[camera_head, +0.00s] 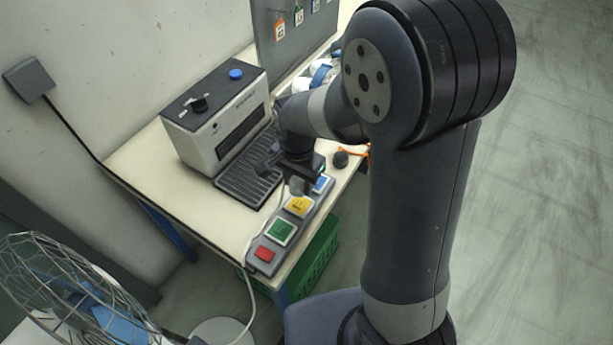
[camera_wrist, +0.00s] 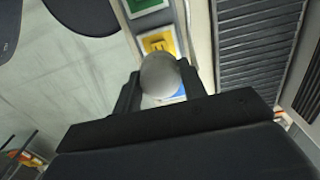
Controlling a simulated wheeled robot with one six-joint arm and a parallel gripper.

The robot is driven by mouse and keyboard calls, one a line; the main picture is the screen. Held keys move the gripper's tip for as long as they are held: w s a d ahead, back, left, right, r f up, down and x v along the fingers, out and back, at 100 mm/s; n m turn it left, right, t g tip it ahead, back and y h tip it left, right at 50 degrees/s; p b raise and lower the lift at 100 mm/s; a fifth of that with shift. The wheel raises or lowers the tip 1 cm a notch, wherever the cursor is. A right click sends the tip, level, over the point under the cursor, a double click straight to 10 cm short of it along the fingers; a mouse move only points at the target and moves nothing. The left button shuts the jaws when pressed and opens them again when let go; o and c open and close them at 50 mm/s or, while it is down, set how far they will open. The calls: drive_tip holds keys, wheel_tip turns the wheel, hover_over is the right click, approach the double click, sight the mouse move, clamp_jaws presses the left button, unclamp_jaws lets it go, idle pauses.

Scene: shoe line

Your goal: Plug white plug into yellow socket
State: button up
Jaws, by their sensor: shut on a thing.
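The yellow socket (camera_head: 299,206) is on a grey power strip (camera_head: 264,265), between the green socket (camera_head: 281,230) and the blue socket (camera_head: 323,184). My gripper (camera_head: 297,183) is over the strip, near the yellow and blue sockets. In the wrist view the fingers are shut on a rounded, pale grey-white plug (camera_wrist: 160,74). The yellow socket (camera_wrist: 156,41) shows just beyond the plug, and the blue socket (camera_wrist: 178,95) is partly hidden by plug and fingers. The plug's prongs are hidden. I cannot tell whether the plug touches the strip.
A white machine (camera_head: 205,130) with a ribbed black tray (camera_head: 245,180) stands beside the strip. A round dark object (camera_head: 340,159) and an orange cable lie near the table's right edge. A green crate (camera_head: 318,262) is below. A wire fan (camera_head: 60,280) stands at lower left.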

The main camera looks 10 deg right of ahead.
sight(299, 204)
drive_tip(key=shift+f+b, duration=1.95)
drive_tip(key=shift+f, duration=0.75)
drive_tip(key=shift+f+b, duration=0.65)
idle(0.4)
drive_tip(key=o, duration=1.4)
wheel_tip(299, 204, up, 11)
drive_tip(key=shift+f, duration=0.1)
drive_tip(key=shift+f+p, duration=0.35)
drive_tip(key=shift+f, duration=4.7)
drive_tip(key=shift+f, duration=0.15)
